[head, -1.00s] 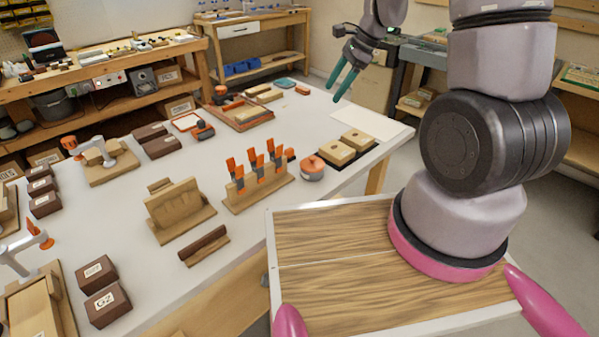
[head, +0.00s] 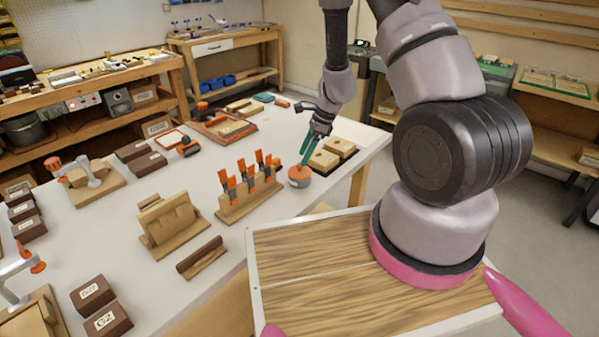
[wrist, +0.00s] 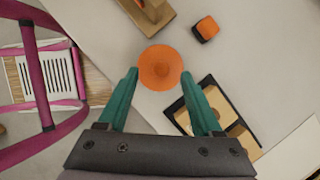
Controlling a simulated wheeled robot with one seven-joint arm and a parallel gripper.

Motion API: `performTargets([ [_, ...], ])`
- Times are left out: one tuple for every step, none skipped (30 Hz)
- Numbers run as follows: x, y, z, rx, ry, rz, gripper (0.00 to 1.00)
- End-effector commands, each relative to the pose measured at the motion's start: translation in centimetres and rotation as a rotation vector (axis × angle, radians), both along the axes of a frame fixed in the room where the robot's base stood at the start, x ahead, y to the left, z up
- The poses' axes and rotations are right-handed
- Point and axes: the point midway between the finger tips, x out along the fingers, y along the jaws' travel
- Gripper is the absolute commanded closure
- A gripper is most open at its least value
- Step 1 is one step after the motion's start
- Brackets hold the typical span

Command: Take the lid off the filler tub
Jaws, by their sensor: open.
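The filler tub (head: 299,181) is a small grey round tub with an orange lid (head: 299,172) on it, standing on the white bench near its right edge. In the wrist view the orange lid (wrist: 160,67) is a round disc seen from above, just beyond the fingertips. My gripper (head: 305,161) has green fingers pointing down above the tub. In the wrist view my gripper (wrist: 158,73) is open, with one finger to each side of the lid's near edge and nothing between them. I cannot tell whether a finger touches the lid.
A black tray (wrist: 183,118) with wooden blocks (head: 323,160) sits close to the tub. A wooden rack of orange clamps (head: 248,190) stands left of it. A small orange and dark item (wrist: 206,28) lies nearby. Bare bench top lies in front.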

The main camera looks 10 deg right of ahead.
Motion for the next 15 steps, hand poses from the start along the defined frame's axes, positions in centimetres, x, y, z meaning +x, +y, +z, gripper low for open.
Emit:
performTargets([
  [0.0, 0.2, -1.0, 0.000, 0.004, 0.001, 0.33],
  [0.1, 0.2, -1.5, -0.001, 0.004, -0.001, 0.33],
  [0.1, 0.4, -2.0, -0.001, 0.003, 0.000, 0.33],
  [0.2, 0.6, -2.4, -0.001, 0.002, 0.001, 0.33],
  [0.2, 0.8, -2.7, -0.001, 0.003, 0.002, 0.33],
  [0.2, 0.9, -3.1, -0.001, 0.002, 0.001, 0.33],
  [0.2, 1.0, -3.2, -0.001, 0.002, 0.001, 0.33],
  [0.2, 1.1, -3.4, -0.001, 0.001, 0.001, 0.33],
  [0.3, 1.1, -3.5, 0.000, 0.001, 0.001, 0.33],
  [0.3, 1.1, -3.5, 0.000, 0.001, 0.001, 0.33],
  [0.3, 1.2, -3.5, 0.000, 0.000, 0.001, 0.33],
  [0.3, 1.2, -3.5, 0.000, 0.000, 0.001, 0.33],
  [0.3, 1.1, -3.5, 0.000, 0.000, 0.001, 0.33],
  [0.3, 1.1, -3.5, 0.000, 0.000, 0.001, 0.33],
  [0.3, 1.1, -3.5, 0.000, 0.000, 0.001, 0.33],
])
